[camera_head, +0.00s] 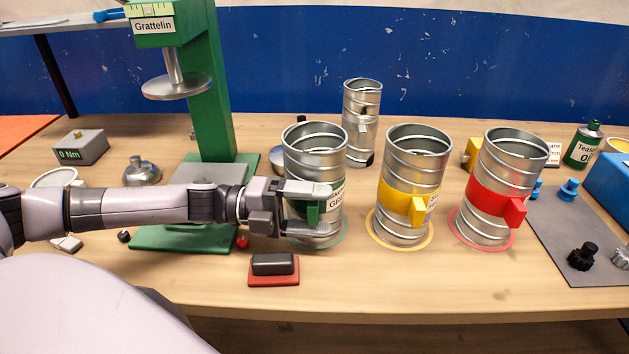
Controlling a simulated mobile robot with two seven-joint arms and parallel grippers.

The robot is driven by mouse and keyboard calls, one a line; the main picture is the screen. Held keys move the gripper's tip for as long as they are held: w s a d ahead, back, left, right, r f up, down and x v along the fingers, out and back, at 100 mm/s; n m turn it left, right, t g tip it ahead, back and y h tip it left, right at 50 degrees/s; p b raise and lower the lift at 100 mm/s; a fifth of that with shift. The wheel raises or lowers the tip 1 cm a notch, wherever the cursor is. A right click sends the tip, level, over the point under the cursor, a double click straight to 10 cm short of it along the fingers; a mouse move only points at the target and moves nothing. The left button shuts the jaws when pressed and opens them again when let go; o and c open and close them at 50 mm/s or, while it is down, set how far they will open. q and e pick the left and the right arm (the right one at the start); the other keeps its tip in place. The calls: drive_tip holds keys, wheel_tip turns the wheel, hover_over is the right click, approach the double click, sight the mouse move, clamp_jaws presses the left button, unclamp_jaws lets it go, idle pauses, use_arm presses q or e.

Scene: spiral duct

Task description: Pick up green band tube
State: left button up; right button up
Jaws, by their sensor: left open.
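The green band tube (314,160) is a silver spiral duct standing upright on a green ring marked on the wooden bench. It has a green band, a green tab and a partly covered white label. My left gripper (318,205) comes in from the left at the height of the band. Its fingers are open at the green tab, in front of the tube. They hide part of the band, and I cannot tell whether they touch the tube. My right gripper is not in view.
A yellow band tube (407,165) and a red band tube (503,165) stand to the right on their own rings. A narrower plain tube (361,115) stands behind. A green press (208,90) rises behind my left arm. A red-based black block (273,265) lies in front.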

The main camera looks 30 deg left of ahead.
use_arm(q)
drive_tip(key=shift+w+d, duration=0.3)
drive_tip(key=shift+d, duration=0.25)
drive_tip(key=c, duration=1.2)
drive_tip(key=shift+c, duration=0.5)
drive_tip(key=shift+r, duration=0.15)
